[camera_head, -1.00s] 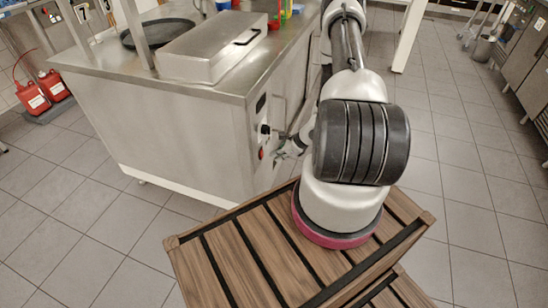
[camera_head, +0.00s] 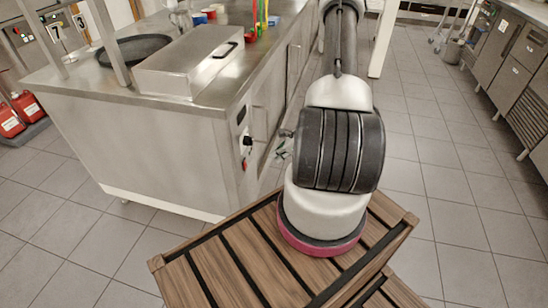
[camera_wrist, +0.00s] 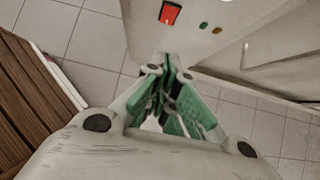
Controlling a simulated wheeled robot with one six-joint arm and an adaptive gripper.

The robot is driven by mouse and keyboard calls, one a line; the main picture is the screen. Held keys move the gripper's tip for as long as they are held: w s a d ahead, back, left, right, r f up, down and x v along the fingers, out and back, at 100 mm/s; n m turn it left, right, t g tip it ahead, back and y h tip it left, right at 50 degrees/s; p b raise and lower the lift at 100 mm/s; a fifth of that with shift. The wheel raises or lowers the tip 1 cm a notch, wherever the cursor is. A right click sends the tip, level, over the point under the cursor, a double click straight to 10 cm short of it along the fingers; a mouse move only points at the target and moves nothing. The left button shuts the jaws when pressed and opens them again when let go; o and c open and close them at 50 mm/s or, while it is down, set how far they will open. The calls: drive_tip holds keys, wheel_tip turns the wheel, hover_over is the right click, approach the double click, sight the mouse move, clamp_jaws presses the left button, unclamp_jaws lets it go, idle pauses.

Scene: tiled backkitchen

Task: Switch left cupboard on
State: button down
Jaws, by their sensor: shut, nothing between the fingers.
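The cupboard (camera_head: 160,150) is a steel counter block at the left of the head view. Its narrow end panel carries a dark display (camera_head: 242,114), a black knob (camera_head: 247,140) and a small red switch (camera_head: 244,165). In the wrist view the red switch (camera_wrist: 170,12) is a rectangle at the top edge, beside a green light (camera_wrist: 203,26) and an orange light (camera_wrist: 217,30). My gripper (camera_wrist: 172,62) has green-padded fingers, shut and empty, below the switch in the picture and apart from it. In the head view my arm mostly hides the gripper (camera_head: 282,150).
A steel lid box (camera_head: 190,60), a dark round pan (camera_head: 135,50) and coloured utensils (camera_head: 260,15) are on the counter top. Red canisters (camera_head: 10,122) stand at the far left. Open tiled floor (camera_head: 450,180) lies to the right, before more steel cupboards (camera_head: 510,70).

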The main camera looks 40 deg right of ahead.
sight(245, 165)
drive_tip(key=shift+s+d+f, duration=0.15)
drive_tip(key=shift+f, duration=0.3)
drive_tip(key=w+a+r+x, duration=0.1)
drive_tip(key=x, duration=1.2)
drive_tip(key=shift+w+r, duration=0.35)
drive_tip(key=shift+r, duration=0.05)
drive_tip(key=shift+a, duration=0.2)
